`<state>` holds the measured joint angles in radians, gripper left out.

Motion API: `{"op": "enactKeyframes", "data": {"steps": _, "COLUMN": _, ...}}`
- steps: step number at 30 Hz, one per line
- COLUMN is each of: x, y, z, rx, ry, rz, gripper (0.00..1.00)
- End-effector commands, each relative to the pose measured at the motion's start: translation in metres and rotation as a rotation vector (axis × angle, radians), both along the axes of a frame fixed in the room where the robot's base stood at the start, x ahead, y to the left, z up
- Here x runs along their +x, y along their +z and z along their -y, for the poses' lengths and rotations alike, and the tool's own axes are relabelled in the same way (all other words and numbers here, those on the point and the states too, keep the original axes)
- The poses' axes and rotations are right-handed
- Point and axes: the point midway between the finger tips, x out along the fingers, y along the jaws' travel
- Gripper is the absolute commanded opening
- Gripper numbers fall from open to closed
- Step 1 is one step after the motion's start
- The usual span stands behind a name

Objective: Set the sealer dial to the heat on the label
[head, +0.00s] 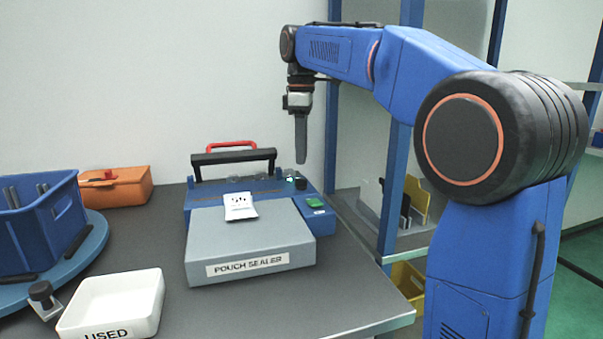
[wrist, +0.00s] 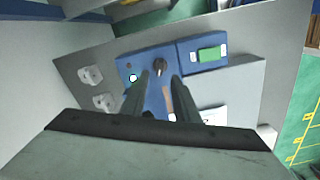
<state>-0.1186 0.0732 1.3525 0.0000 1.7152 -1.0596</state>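The pouch sealer (head: 255,232) stands on the bench, with a grey front plate, a blue rear housing and a black handle bar. Its black dial (head: 301,184) is at the right end of the housing; in the wrist view the dial (wrist: 159,66) shows just beyond the fingertips. I cannot read its setting. A small white pouch with a printed label (head: 240,206) lies on the grey plate; the print is too small to read. My gripper (head: 301,160) points down above the dial. In the wrist view my gripper (wrist: 163,80) has its fingers apart, with nothing held between them.
A green switch (head: 314,202) and a lit indicator (head: 290,179) sit close to the dial. A white tray marked USED (head: 142,308), a blue crate (head: 62,205) on a round blue stand and an orange box (head: 130,187) are at left. A blue post (head: 392,190) rises at right.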

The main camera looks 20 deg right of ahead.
Motion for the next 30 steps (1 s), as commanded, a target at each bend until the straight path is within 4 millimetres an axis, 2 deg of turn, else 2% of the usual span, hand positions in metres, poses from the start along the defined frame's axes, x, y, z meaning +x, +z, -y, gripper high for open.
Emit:
{"op": "enactKeyframes", "data": {"steps": 6, "x": -0.001, "y": -0.037, "z": 0.000, "rx": -0.001, "ry": 0.000, "rz": -0.004, "gripper": 0.28}}
{"op": "enactKeyframes", "data": {"steps": 12, "x": 0.000, "y": -0.057, "z": 0.000, "rx": 0.000, "ry": 0.000, "rz": -0.001, "gripper": 0.28}}
{"op": "enactKeyframes", "data": {"steps": 24, "x": 0.000, "y": -0.064, "z": 0.000, "rx": 0.000, "ry": 0.000, "rz": 0.000, "gripper": 0.28}}
{"op": "enactKeyframes", "data": {"steps": 25, "x": 0.000, "y": -0.064, "z": 0.000, "rx": 0.000, "ry": 0.000, "rz": 0.000, "gripper": 0.26}}
{"op": "enactKeyframes", "data": {"steps": 28, "x": 0.000, "y": -0.064, "z": 0.000, "rx": 0.000, "ry": 0.000, "rz": -0.001, "gripper": 0.02}}
{"op": "enactKeyframes", "data": {"steps": 30, "x": 0.000, "y": -0.064, "z": 0.000, "rx": 0.000, "ry": 0.000, "rz": -0.001, "gripper": 0.00}}
